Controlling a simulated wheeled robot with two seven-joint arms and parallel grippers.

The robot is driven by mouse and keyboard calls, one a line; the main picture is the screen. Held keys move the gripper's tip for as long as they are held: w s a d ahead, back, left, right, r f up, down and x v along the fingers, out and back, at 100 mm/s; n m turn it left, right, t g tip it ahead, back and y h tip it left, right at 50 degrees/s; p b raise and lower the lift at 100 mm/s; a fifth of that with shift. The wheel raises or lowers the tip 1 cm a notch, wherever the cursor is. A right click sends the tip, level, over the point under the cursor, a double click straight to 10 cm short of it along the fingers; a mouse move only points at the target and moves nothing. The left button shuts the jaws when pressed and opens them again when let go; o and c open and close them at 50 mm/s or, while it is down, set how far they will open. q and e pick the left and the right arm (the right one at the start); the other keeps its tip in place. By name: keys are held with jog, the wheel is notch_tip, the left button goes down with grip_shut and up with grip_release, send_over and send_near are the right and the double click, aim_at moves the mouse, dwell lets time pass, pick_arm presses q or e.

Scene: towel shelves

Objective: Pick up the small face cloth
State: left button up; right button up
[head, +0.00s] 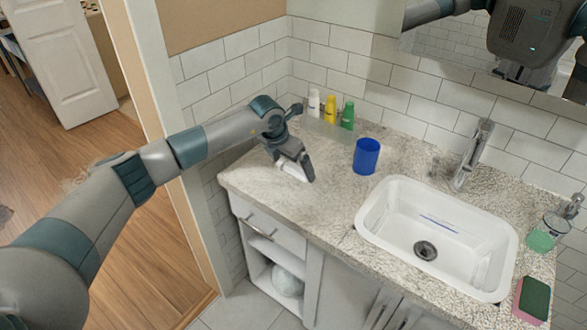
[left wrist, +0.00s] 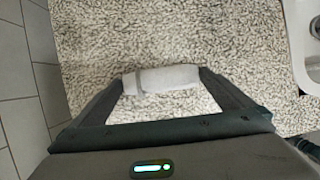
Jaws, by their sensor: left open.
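The small face cloth (head: 293,170) is a white rolled cloth on the left part of the granite counter. In the left wrist view the cloth (left wrist: 161,79) lies crosswise, a little beyond and between my fingertips, with a grey band near its left end. My left gripper (head: 294,180) is open just over the cloth, its fingers pointing down. In the left wrist view the two fingers (left wrist: 163,82) stand apart on either side of the cloth. In the head view the gripper partly hides the cloth. My right gripper is not in view.
A blue cup (head: 367,157) stands right of the gripper. Several small bottles (head: 330,108) stand behind it at the wall. A white sink (head: 372,208) with a faucet (head: 474,153) fills the counter's right. A green and pink sponge (head: 534,299) and soap dispenser (head: 545,232) are at far right.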

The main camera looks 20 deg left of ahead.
aim_at(292, 168)
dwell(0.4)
pick_arm(q)
jog(key=c, duration=0.7)
jog(key=shift+c, duration=0.2)
jog(key=shift+r, duration=0.1)
jog(key=shift+r+b, duration=0.3)
jog(key=shift+r, duration=0.05)
notch_tip(292, 168, up, 3)
jog(key=shift+f+b, duration=0.1)
jog(key=shift+b, duration=0.6)
jog(key=s+d+r+b, duration=0.3)
jog(key=s+d+r, duration=0.2)
jog(key=d, duration=0.5)
jog(key=shift+s+d+r, duration=0.2)
jog(key=shift+r, duration=0.95)
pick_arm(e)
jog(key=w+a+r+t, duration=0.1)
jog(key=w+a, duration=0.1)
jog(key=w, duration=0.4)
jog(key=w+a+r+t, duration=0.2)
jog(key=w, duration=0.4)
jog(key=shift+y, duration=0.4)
